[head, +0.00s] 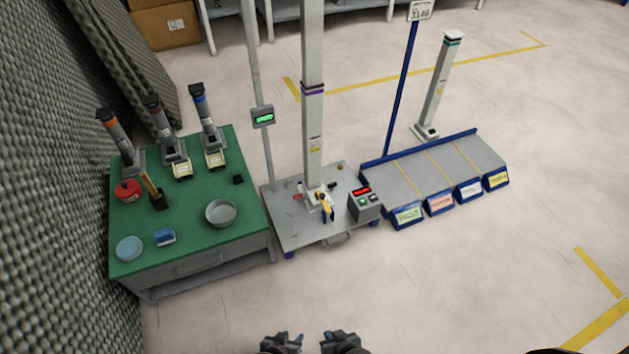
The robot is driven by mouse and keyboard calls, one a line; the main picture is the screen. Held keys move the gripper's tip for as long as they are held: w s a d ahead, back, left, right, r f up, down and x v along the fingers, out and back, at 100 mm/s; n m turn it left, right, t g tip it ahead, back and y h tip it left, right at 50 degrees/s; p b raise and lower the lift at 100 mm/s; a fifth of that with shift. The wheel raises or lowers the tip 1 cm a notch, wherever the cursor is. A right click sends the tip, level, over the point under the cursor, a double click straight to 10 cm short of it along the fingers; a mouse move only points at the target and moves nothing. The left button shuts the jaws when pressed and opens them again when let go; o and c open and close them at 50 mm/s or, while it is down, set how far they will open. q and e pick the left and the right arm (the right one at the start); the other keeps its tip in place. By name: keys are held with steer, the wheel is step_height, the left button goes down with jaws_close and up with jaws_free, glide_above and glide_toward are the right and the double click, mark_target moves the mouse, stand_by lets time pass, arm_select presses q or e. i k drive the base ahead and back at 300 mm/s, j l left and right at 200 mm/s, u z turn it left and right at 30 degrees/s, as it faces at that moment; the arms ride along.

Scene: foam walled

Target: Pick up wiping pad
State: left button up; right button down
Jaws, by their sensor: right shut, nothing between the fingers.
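A small blue block (164,237) and a pale blue round disc (129,249) lie near the front left of the green-topped table (195,243). Either could be the wiping pad; I cannot tell which from this view. My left gripper (282,342) and my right gripper (341,341) are side by side at the bottom edge, partly cut off. Both are well apart from the table and its objects. The right one is shut and empty. The left one's fingers are too small to read.
A foam wall borders the left. Front floor is clear.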

mark_target(164, 237)
steer(key=k+j+u, duration=0.1)
steer(key=u, duration=1.05)
steer(key=k, duration=0.65)
